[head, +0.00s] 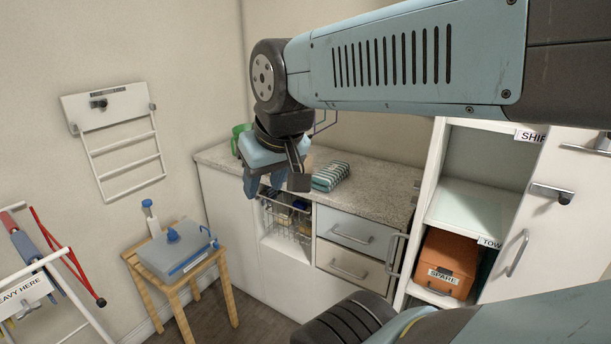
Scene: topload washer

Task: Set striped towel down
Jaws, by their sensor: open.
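The striped towel (331,176) is a folded bundle with green and white stripes. It rests on the speckled countertop (385,192) above the drawers. My gripper (272,188) hangs at the counter's front edge, to the left of the towel, with its fingers pointing down. It is open, and a gap shows between it and the towel. Nothing shows between the fingers.
A wire basket (288,222) sits in the cabinet opening below my gripper. A green object (240,137) stands at the counter's back left. Open shelves with an orange box (446,263) are at the right. A wooden stool (172,287) with a grey case stands left.

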